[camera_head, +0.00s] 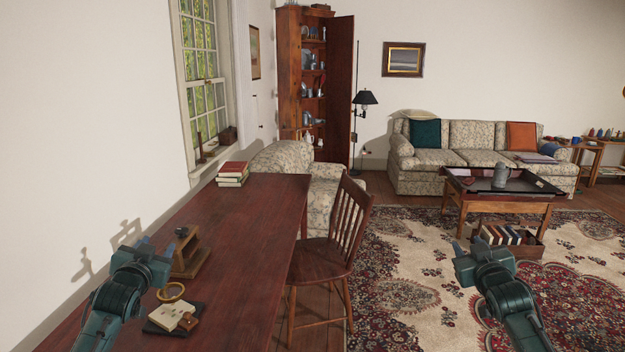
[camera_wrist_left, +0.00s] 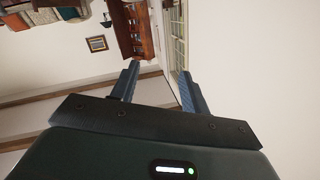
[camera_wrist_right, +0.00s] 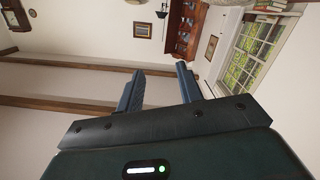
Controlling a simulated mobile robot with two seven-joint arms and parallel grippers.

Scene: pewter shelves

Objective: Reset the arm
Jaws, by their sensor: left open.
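My left gripper (camera_head: 143,246) is raised over the left part of the dark red table, near the white wall. In the left wrist view its two blue fingers (camera_wrist_left: 155,85) stand apart with nothing between them. My right gripper (camera_head: 478,243) is raised at the right in the head view, with the patterned rug behind it. In the right wrist view its fingers (camera_wrist_right: 160,85) are apart and empty.
The table (camera_head: 240,230) holds a wooden stand (camera_head: 188,255), a ring (camera_head: 171,291), a notebook (camera_head: 172,317) and stacked books (camera_head: 232,174). A wooden chair (camera_head: 328,245) stands at its right side. A coffee table (camera_head: 500,190) and sofa (camera_head: 470,150) are farther back.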

